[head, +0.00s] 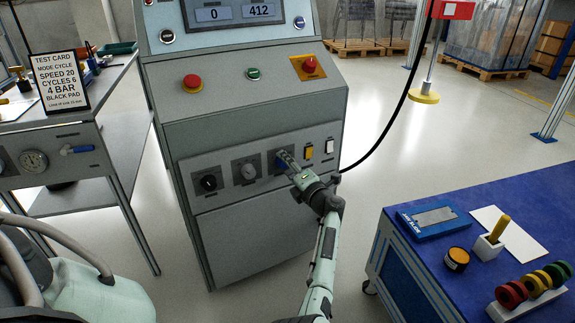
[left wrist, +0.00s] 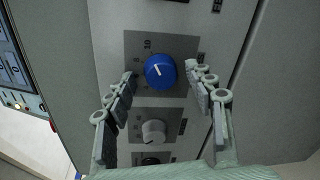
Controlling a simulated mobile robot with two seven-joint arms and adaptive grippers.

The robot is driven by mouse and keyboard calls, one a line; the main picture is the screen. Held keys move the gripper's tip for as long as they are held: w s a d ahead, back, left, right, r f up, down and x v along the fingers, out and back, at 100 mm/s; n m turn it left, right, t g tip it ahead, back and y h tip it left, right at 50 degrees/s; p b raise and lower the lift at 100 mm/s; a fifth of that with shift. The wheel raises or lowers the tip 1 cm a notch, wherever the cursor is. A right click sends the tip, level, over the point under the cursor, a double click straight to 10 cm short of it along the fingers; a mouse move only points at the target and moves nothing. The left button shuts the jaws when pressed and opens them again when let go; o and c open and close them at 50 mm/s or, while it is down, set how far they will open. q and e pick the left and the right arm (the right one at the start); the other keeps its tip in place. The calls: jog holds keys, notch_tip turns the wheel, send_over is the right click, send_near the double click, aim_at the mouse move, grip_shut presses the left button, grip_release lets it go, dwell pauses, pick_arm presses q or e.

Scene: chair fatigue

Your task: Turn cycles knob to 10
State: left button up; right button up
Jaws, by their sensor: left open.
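The blue knob (left wrist: 160,71) sits on a dark square plate in the left wrist view, with a white pointer line tilted toward the upper left. My left gripper (left wrist: 164,80) is open, one finger on each side of the blue knob, with gaps between. In the head view my left gripper (head: 287,160) is at the machine's lower panel and mostly hides the blue knob. A grey knob (head: 248,171) and a black knob (head: 208,182) are to its left. My right gripper is not in view.
A yellow switch (head: 309,151) and a white switch (head: 329,146) are right of the knob. Red buttons (head: 193,82) are above. A test card (head: 59,80) reading "CYCLES 6" stands on the left bench. A blue table (head: 400,262) is at right.

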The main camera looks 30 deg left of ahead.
pick_arm(q)
notch_tip(320, 180, up, 10)
jog(key=shift+r, duration=0.15)
dwell(0.3)
